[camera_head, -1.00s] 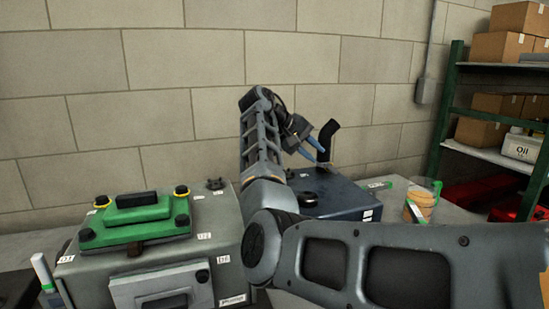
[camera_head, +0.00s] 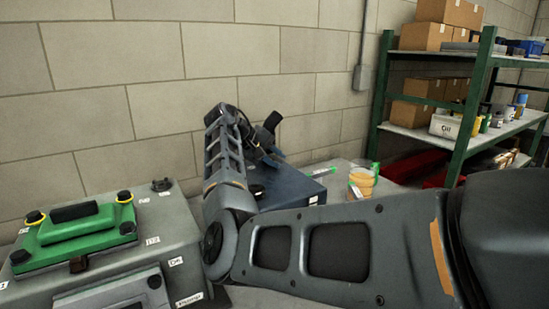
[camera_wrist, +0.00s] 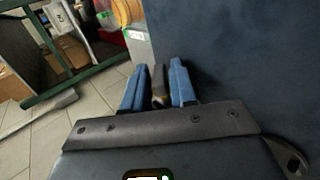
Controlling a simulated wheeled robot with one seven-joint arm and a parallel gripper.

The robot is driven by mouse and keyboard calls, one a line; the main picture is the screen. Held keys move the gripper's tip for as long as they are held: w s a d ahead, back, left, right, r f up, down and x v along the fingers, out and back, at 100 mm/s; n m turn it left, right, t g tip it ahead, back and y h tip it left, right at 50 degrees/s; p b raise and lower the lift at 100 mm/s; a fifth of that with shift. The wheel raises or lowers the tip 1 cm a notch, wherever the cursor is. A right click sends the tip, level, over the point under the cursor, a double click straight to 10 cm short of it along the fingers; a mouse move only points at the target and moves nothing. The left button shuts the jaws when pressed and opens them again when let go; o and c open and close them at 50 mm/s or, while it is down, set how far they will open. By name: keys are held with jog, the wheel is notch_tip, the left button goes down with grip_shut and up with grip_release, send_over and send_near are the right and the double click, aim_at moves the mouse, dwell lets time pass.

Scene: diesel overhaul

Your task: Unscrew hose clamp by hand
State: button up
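A black bent hose (camera_head: 272,121) stands up at the back of the dark blue box (camera_head: 290,185) in the head view, partly behind my gripper. My gripper (camera_head: 275,157) is low beside the hose, above the blue box. In the wrist view my gripper's two blue fingers (camera_wrist: 158,88) are apart, with a narrow dark grey piece (camera_wrist: 158,80) with a yellowish band between them. I cannot tell whether the fingers touch this piece or whether it is the hose clamp. No clamp can be made out in the head view.
A grey machine box (camera_head: 190,235) with a green cover (camera_head: 85,235) stands at the left. A clear container with orange-tan contents (camera_head: 361,182) stands right of the blue box. A green shelf (camera_head: 378,95) holds cartons at the right. A block wall is close behind.

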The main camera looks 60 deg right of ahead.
jog(key=shift+c, duration=0.2)
grip_shut()
jog(key=shift+a+f+g+h+b, duration=0.1)
jog(key=shift+f+g+h+b, duration=0.1)
jog(key=shift+g+h, duration=0.25)
jog(key=shift+f+g+h+b, duration=0.1)
jog(key=shift+g+h+b, duration=0.15)
jog(key=shift+h, duration=0.4)
jog(key=shift+r+g+h, duration=0.1)
jog(key=shift+g+h, duration=0.2)
jog(key=shift+h, duration=0.1)
jog(key=shift+o, duration=0.2)
grip_release()
